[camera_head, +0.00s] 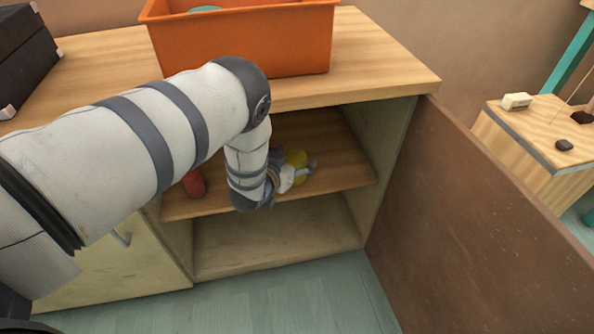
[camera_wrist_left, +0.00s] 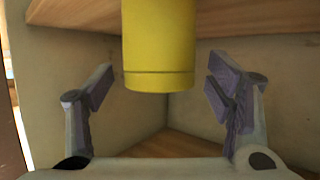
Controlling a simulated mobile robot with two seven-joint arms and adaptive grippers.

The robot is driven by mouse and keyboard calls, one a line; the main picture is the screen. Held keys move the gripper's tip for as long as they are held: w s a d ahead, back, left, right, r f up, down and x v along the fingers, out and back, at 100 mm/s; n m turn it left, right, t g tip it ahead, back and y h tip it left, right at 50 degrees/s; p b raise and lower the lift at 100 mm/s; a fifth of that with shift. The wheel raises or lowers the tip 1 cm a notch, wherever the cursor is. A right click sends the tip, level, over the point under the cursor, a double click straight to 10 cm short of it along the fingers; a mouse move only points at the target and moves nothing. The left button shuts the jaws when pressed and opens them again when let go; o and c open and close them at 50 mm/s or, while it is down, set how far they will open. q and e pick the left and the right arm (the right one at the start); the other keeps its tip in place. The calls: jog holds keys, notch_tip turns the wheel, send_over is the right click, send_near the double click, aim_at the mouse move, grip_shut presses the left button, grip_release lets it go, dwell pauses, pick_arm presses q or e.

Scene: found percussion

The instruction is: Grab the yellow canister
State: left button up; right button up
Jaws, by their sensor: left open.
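The yellow canister (camera_head: 296,158) is on the middle shelf of the open cabinet, partly hidden by my left gripper (camera_head: 294,168). In the left wrist view the canister (camera_wrist_left: 159,45) comes in from the top edge, and its near end shows a thin rim line. My left gripper (camera_wrist_left: 160,92) is open, with one finger on each side of the canister. Gaps show between the canister and both fingers. The canister's other end is out of that view. My right gripper is not in view.
A red can (camera_head: 193,183) stands on the same shelf (camera_head: 335,150), left of my wrist. The lower compartment (camera_head: 280,235) looks empty. The brown cabinet door (camera_head: 475,220) is swung open at right. An orange crate (camera_head: 240,40) sits on the cabinet top (camera_head: 375,60).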

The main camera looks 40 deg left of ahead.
pick_arm(q)
jog(key=shift+w+f, duration=0.15)
jog(key=shift+w, duration=0.35)
jog(key=c, duration=1.3)
jog(key=shift+c, duration=0.2)
